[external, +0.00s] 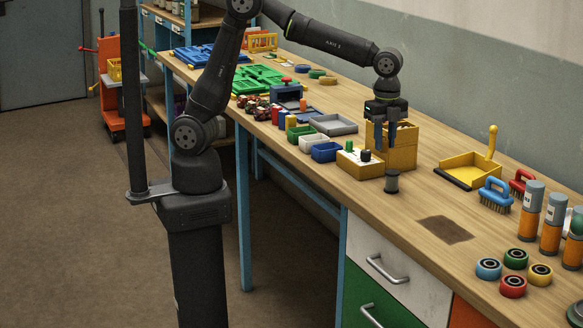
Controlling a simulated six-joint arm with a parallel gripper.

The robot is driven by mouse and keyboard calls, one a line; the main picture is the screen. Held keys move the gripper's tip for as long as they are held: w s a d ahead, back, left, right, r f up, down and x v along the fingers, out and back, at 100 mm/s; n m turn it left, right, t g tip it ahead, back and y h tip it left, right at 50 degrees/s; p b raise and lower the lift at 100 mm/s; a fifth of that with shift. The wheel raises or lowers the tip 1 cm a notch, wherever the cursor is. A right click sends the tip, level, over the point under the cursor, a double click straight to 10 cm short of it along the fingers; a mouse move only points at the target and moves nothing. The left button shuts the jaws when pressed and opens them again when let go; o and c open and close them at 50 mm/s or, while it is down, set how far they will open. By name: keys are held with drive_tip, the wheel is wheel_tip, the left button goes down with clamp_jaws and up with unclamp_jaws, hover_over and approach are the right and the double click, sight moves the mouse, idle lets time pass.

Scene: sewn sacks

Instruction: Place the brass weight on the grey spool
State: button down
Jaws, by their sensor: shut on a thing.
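My gripper (385,146) points down in front of the yellow box (403,158), with its dark fingers closed together. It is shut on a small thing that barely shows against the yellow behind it. I take this to be the brass weight, as I can pick out no other one on the bench. The grey spool (392,182) stands upright on the bench, below and slightly right of the fingertips. Its top looks bare, and a clear gap separates it from the gripper.
A yellow box with a white top and knobs (358,164) stands just left of the spool. A yellow dustpan (470,170), brushes (496,194) and several coloured rolls (514,259) lie to the right. The bench around the dark patch (445,229) is free.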

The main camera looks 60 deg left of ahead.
hover_over(393, 172)
wheel_tip(393, 172, down, 3)
drive_tip(key=shift+d+f, duration=0.1)
drive_tip(key=shift+f, duration=2)
drive_tip(key=shift+f, duration=0.1)
drive_tip(key=c, duration=1.1)
unclamp_jaws()
drive_tip(key=shift+c, duration=0.2)
wheel_tip(393, 172, up, 12)
